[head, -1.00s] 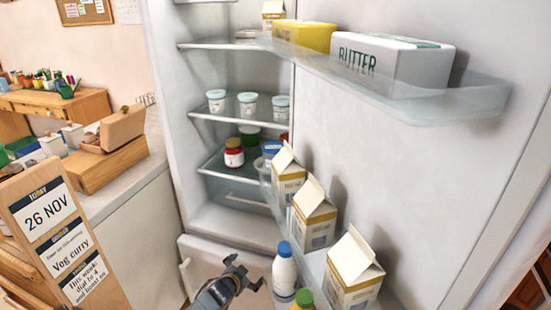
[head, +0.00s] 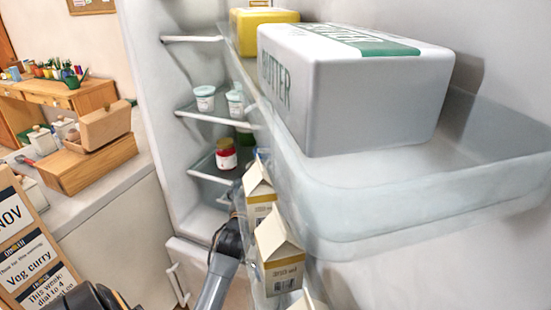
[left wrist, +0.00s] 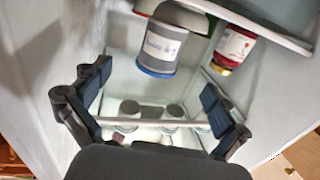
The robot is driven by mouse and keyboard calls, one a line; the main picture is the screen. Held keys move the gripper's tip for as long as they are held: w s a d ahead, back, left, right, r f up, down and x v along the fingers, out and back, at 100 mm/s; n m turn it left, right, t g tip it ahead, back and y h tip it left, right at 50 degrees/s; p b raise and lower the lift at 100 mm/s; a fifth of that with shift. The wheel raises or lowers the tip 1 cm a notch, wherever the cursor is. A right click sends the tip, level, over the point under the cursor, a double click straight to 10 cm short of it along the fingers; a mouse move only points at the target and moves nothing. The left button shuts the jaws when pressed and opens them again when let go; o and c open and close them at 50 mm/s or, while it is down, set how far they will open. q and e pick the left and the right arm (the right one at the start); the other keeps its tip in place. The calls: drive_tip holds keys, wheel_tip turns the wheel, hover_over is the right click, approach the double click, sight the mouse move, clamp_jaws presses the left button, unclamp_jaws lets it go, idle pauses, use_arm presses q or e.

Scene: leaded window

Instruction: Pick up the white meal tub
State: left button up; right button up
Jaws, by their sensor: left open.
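The white meal tub (left wrist: 160,48), with a blue lid, shows upside down in the left wrist view. It stands on a fridge shelf, its side looking grey in shadow. My left gripper (left wrist: 156,80) is open and empty, its fingers spread apart, with the tub beyond the fingertips and not between them. In the head view my left arm reaches into the fridge, and its gripper (head: 238,192) is partly hidden near the lower shelf behind the door's cartons. My right gripper is not in view.
A red jar (head: 226,155) stands near the tub and also shows in the wrist view (left wrist: 233,47). White cups (head: 205,98) stand on the shelf above. Milk cartons (head: 279,255) and a door shelf (head: 400,205) with a butter box (head: 350,95) crowd the right side.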

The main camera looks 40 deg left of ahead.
use_arm(q)
drive_tip(key=x, duration=0.7)
drive_tip(key=shift+w+a+r, duration=0.15)
drive_tip(key=shift+a+r, duration=0.1)
drive_tip(key=shift+a, duration=0.05)
drive_tip(key=shift+w+a+r+p, duration=0.2)
drive_tip(key=shift+w+a+p, duration=0.05)
drive_tip(key=shift+w+p, duration=0.05)
drive_tip(key=shift+x, duration=2.3)
drive_tip(key=shift+r, duration=0.15)
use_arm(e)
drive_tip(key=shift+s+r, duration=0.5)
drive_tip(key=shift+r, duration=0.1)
use_arm(q)
drive_tip(key=shift+c, duration=0.4)
drive_tip(key=c, duration=1.7)
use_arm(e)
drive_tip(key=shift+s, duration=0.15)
use_arm(q)
drive_tip(key=shift+r, duration=0.15)
drive_tip(key=shift+c, duration=0.2)
